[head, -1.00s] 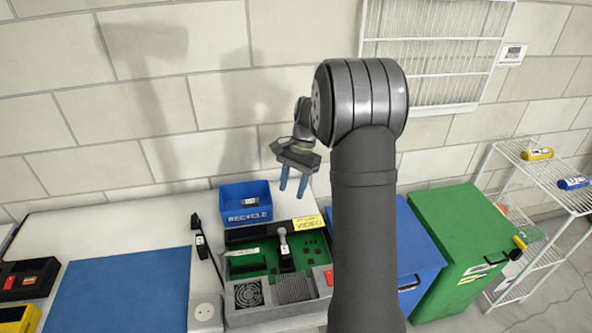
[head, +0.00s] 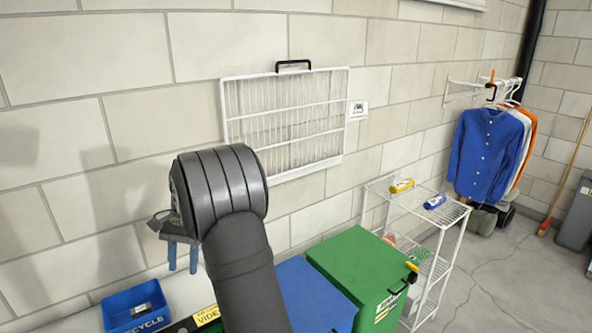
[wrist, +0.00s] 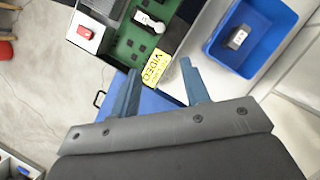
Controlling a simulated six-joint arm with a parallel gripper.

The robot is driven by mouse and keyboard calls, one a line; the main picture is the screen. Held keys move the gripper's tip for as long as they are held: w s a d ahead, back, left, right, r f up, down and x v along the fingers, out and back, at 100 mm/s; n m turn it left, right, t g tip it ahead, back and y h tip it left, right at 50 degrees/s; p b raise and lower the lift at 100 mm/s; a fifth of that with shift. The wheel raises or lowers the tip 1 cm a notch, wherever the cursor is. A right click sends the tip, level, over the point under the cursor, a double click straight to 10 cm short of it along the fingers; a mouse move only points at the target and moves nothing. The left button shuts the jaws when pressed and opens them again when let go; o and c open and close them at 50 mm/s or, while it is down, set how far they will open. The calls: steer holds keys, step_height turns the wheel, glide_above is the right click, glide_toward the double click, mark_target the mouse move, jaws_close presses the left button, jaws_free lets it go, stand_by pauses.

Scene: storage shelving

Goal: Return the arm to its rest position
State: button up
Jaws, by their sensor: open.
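My gripper (head: 182,257) is at the left in the head view, partly hidden behind my dark arm. Its two blue fingers point down and stand apart, with nothing between them. In the wrist view my gripper (wrist: 160,80) hangs open above the edge of the work table. The blue recycle bin (wrist: 252,35) lies to the right of the fingers, and the green circuit board with a yellow VIDEO label (wrist: 157,64) lies beyond them. No finger touches anything.
A blue lidded bin (head: 312,295) and a green one (head: 365,270) stand right of my arm. A white wire shelf (head: 425,215) holds a yellow and a blue bottle. A white wall filter (head: 288,120) hangs behind. Clothes (head: 485,150) hang at the far right.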

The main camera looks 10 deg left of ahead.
mark_target(182, 331)
steer(key=x, duration=1.7)
steer(key=shift+s+f, duration=0.1)
steer(key=shift+s, duration=0.05)
steer(key=shift+s+f, duration=0.1)
steer(key=shift+f, duration=0.1)
steer(key=n, duration=0.1)
steer(key=n+h, duration=0.1)
steer(key=shift+a+r+n, duration=0.2)
steer(key=shift+n, duration=0.1)
steer(key=n+h, duration=0.1)
steer(key=n, duration=0.1)
steer(key=n+h, duration=0.1)
steer(key=n, duration=0.2)
steer(key=shift+a+n+t, duration=0.2)
steer(key=shift+n+t, duration=0.1)
steer(key=shift+t, duration=0.1)
steer(key=n, duration=0.2)
steer(key=n+t+h, duration=0.1)
steer(key=n, duration=0.1)
steer(key=shift+s+a, duration=0.1)
steer(key=shift+s, duration=0.1)
steer(key=n+t, duration=0.1)
steer(key=n, duration=0.1)
steer(key=n+t, duration=0.1)
steer(key=n, duration=0.2)
steer(key=shift+s+h, duration=0.15)
steer(key=shift+h, duration=0.15)
stand_by(0.3)
